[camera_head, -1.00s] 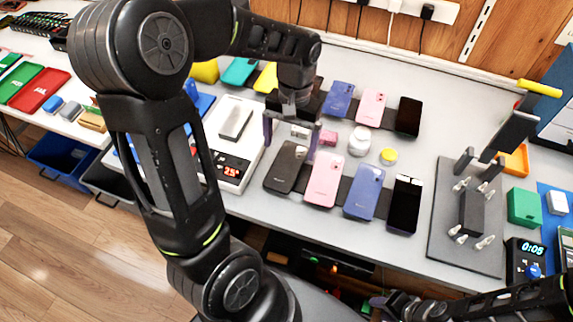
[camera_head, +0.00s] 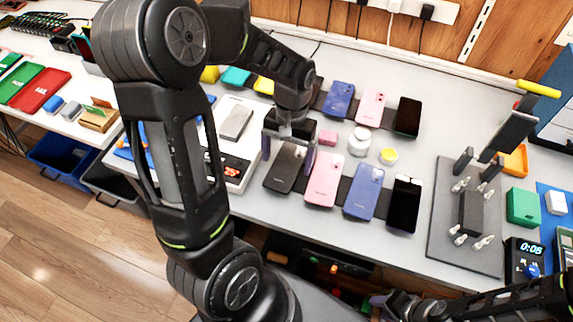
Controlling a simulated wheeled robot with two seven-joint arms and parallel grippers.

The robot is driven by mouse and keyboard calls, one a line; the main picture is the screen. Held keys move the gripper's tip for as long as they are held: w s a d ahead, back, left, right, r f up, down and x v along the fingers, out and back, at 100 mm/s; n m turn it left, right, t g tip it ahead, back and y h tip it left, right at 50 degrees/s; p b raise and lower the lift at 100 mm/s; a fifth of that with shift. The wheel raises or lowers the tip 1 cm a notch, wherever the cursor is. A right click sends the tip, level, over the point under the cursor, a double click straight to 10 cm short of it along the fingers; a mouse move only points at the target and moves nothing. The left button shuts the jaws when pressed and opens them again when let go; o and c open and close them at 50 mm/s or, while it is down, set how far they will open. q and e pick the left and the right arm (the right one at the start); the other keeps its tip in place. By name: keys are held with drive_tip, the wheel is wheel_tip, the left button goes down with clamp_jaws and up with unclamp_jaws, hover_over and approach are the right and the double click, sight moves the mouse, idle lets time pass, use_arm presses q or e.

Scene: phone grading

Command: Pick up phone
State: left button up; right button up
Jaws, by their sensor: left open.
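Several phones lie in two rows on dark strips on the grey table. The front row holds a black phone (camera_head: 283,172), a pink phone (camera_head: 324,180), a blue phone (camera_head: 364,190) and a dark-screened phone (camera_head: 405,205). The back row shows a blue phone (camera_head: 339,98), a pink phone (camera_head: 371,107) and a black phone (camera_head: 407,117). My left gripper (camera_head: 288,158) is open, pointing down over the upper part of the front black phone, with a finger at each side. Contact cannot be told. My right gripper (camera_head: 385,303) is low at the front edge, its fingers unclear.
A scale (camera_head: 237,169) with a red display and a grey phone (camera_head: 236,122) stand left of the gripper. A white jar (camera_head: 359,142), a yellow-lidded jar (camera_head: 388,156) and a pink block (camera_head: 328,138) sit between the rows. A phone-holding fixture (camera_head: 472,215) stands right.

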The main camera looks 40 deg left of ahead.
use_arm(q)
drive_tip(key=shift+c, duration=0.3)
drive_tip(key=c, duration=1.5)
